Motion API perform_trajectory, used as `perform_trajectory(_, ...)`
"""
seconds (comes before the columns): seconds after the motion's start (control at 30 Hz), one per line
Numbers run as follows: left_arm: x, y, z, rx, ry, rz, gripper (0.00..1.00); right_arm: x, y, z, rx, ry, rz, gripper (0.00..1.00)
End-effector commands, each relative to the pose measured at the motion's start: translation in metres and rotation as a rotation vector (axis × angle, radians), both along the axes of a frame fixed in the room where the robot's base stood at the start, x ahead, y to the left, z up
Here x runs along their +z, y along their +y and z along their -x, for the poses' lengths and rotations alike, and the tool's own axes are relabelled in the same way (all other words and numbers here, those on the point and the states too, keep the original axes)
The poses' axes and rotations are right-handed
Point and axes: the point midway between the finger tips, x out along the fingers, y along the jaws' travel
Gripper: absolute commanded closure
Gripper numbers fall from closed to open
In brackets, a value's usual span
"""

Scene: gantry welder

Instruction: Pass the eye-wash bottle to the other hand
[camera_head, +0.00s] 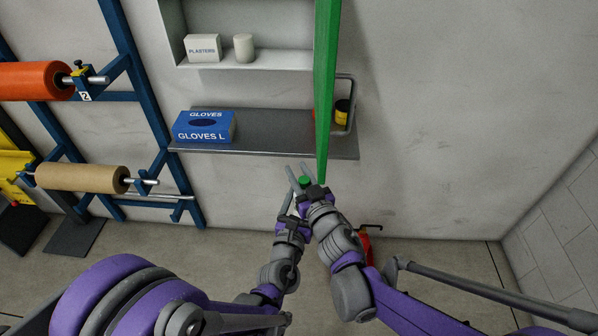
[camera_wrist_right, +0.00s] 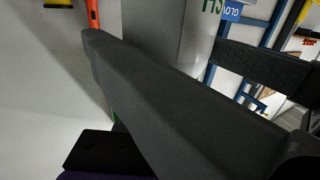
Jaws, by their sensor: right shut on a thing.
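The eye-wash bottle shows in the head view mostly as its green cap (camera_head: 304,182), among the fingers at the middle of the picture. Its pale grey body (camera_wrist_right: 170,38) with green letters shows in the right wrist view, partly behind a dark finger. My right gripper (camera_head: 303,177) is shut on the bottle, in the air in front of the wall shelf. My left gripper (camera_head: 290,205) is close beside it, just below and left in the head view. Its fingers overlap the bottle area, and I cannot tell whether they are open or touch the bottle.
A grey shelf (camera_head: 275,143) on the wall holds a blue gloves box (camera_head: 204,127) and a yellow-and-black item (camera_head: 342,111). A tall green panel (camera_head: 326,75) stands just above my right gripper. Blue racks with rolls (camera_head: 82,178) are at left. The wall at right is bare.

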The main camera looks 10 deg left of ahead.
Motion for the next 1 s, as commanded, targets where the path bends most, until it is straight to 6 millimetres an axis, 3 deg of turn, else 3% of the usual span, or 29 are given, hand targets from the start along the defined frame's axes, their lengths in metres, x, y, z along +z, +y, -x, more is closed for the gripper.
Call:
perform_trajectory(0.03,0.000,-0.001,-0.001,-0.003,0.001,0.000,0.18,0.000,0.002,0.001,0.005,-0.001,-0.002,1.00)
perform_trajectory(0.13,0.000,-0.001,-0.001,-0.002,0.001,0.001,0.00,0.000,0.002,0.001,0.004,0.000,-0.001,1.00)
perform_trajectory(0.47,0.000,0.000,0.005,-0.001,0.000,0.002,0.00,0.000,0.000,0.000,0.001,0.001,-0.001,1.00)
perform_trajectory(1.0,0.000,0.008,0.104,-0.003,0.001,0.001,0.00,0.000,0.000,0.000,0.000,0.001,-0.001,1.00)
